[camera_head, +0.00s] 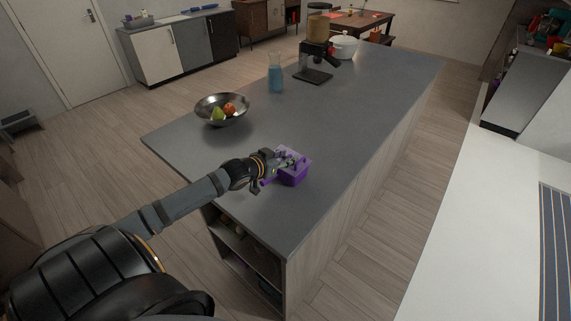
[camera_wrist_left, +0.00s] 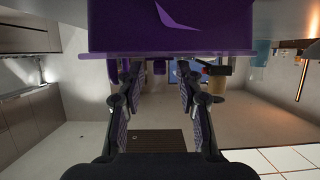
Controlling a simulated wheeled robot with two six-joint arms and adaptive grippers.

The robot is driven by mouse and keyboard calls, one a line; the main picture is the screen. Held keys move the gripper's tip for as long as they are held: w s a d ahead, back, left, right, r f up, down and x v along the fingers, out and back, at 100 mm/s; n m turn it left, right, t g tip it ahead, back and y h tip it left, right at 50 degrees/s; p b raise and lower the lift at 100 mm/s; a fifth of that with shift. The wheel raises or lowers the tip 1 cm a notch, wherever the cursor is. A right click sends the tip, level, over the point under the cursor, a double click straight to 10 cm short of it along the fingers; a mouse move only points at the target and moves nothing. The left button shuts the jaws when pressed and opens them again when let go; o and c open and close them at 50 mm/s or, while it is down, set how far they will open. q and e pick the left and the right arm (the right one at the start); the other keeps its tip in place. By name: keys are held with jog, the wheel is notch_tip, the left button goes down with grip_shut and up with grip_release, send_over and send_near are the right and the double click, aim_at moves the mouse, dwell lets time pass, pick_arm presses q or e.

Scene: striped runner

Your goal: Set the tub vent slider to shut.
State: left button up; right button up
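The purple tub (camera_head: 294,178) sits on the grey island counter (camera_head: 247,201), near its front end. Small purple parts (camera_wrist_left: 159,67) show between the fingers. I cannot tell which part is the vent slider or how it is set. My right gripper is not in view.
A metal bowl with fruit (camera_head: 211,120) stands left of the tub. Farther back are a blue carafe (camera_head: 275,78), a coffee machine (camera_head: 316,62) and a white pot (camera_head: 344,46). The counter right of the tub is clear. A pale surface (camera_head: 450,260) lies across the aisle.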

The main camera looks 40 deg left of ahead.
pick_arm(q)
grip_shut()
dwell(0.5)
